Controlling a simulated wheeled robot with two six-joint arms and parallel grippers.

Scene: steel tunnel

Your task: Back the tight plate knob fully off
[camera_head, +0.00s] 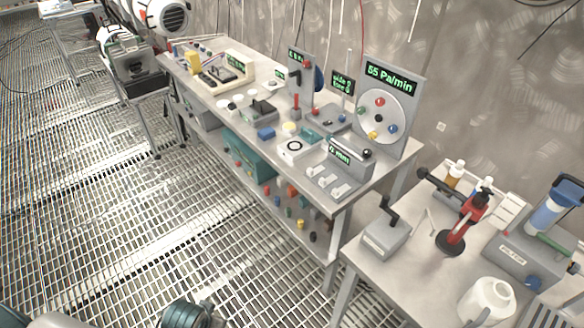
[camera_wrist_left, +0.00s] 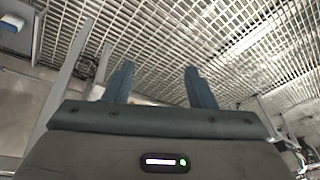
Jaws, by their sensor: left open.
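A pale round plate (camera_head: 398,109) stands upright on a grey panel at the near right end of the long bench, under a green "55 Pa/min" display (camera_head: 391,77). It carries several coloured knobs, among them a red knob (camera_head: 380,101) and a blue knob (camera_head: 393,128). I cannot tell which knob is tight. My left gripper (camera_wrist_left: 160,84) shows in the left wrist view, with its two fingers apart and nothing between them. It points at the grating, away from any knob. My right gripper is not in view.
The long bench (camera_head: 222,98) is crowded with small instruments; a grey device (camera_head: 346,166) stands before the plate. A second table (camera_head: 372,277) at the right holds a red stand (camera_head: 468,216), a crank box (camera_head: 386,236) and a white jug (camera_head: 489,302). The grated floor (camera_head: 150,215) at left is clear.

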